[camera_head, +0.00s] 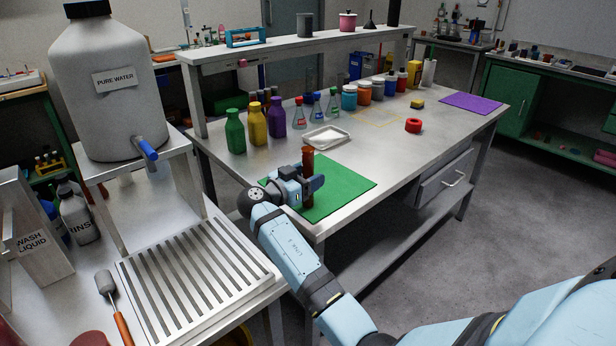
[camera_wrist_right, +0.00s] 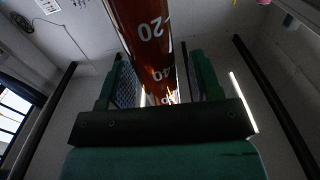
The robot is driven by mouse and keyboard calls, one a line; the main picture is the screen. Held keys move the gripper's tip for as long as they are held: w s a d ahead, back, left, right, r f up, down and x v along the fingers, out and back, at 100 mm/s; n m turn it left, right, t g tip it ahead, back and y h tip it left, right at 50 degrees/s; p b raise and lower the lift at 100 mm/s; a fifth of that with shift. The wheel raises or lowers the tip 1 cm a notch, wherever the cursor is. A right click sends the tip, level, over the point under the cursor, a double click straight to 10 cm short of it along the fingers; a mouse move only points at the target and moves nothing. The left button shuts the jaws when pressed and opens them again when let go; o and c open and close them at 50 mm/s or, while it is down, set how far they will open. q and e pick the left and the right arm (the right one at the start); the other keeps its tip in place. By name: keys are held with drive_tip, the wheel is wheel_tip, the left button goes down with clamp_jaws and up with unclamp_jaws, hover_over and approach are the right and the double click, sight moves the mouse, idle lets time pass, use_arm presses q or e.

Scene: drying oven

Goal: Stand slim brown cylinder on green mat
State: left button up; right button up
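The slim brown cylinder (camera_head: 308,162) stands upright, or nearly so, at the green mat (camera_head: 345,185). Its lower end shows below the fingers over the mat; I cannot tell whether it touches. My right gripper (camera_head: 307,186) is around the cylinder, low over the mat's left part. In the right wrist view the cylinder (camera_wrist_right: 145,30), with white number marks, passes between the two fingers (camera_wrist_right: 160,88). Narrow bright strips show beside it there, so I cannot tell whether the fingers press on it. My left gripper is not in view.
Green, yellow and purple bottles (camera_head: 257,125), flasks (camera_head: 316,107) and a white tray (camera_head: 326,138) stand behind the mat. A red ring (camera_head: 413,125) lies to the right. A slatted rack (camera_head: 195,280) is at front left. The table right of the mat is clear.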

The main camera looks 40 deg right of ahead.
drive_tip(key=shift+r, duration=0.1)
drive_tip(key=shift+r+p, duration=0.15)
drive_tip(key=shift+p, duration=0.15)
drive_tip(key=s+a, duration=0.1)
drive_tip(key=a, duration=1.1)
